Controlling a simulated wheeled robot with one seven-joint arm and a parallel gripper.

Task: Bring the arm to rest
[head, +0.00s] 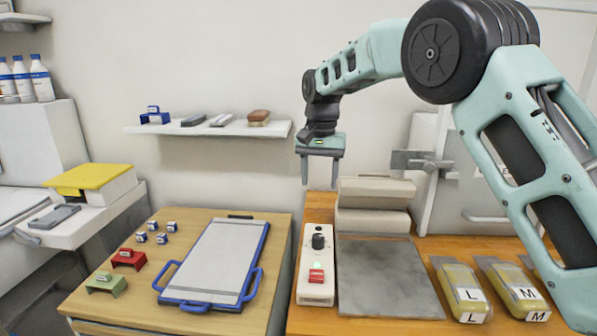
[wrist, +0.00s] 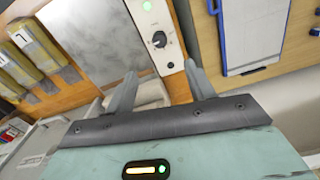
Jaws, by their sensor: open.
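My gripper (head: 319,168) hangs from my teal arm near the centre of the head view, fingers pointing down. It is in the air above the left part of the orange bench, in front of the wall. In the wrist view my gripper (wrist: 162,82) shows two grey fingers spread apart with nothing between them. Below and beyond them is a white control box (wrist: 155,35) with a black knob and a lit green light. The same control box (head: 315,285) shows in the head view with a red switch.
A grey plate (head: 390,280) and beige press-like block (head: 374,205) sit on the bench. Yellow packs marked L (head: 461,283) and M (head: 515,283) lie to the right. A blue-framed board (head: 218,262) lies on the left table. A wall shelf (head: 215,128) holds small items.

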